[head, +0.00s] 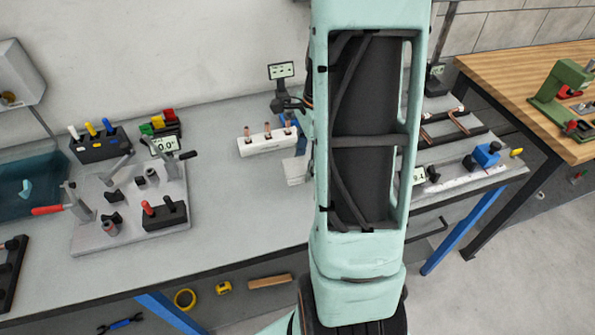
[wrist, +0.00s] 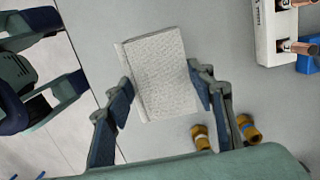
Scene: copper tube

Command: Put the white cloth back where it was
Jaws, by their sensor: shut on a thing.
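The white cloth (wrist: 158,70) is a folded, textured rectangle, seen in the wrist view over the grey bench top. My gripper (wrist: 165,92) is shut on the cloth, with one dark finger at its left edge and one at its right edge. In the head view a small white patch, apparently the cloth (head: 295,171), shows just left of my arm, in front of the white block. My arm hides the rest of it and my gripper there. I cannot tell whether the cloth touches the bench.
A white block (head: 266,142) with copper-tipped pieces stands close by; it also shows in the wrist view (wrist: 272,34). Two yellow-brown cylinders (wrist: 200,137) lie near my right finger. A fixture plate (head: 130,235) stands left. The grey bench (head: 235,205) between is clear.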

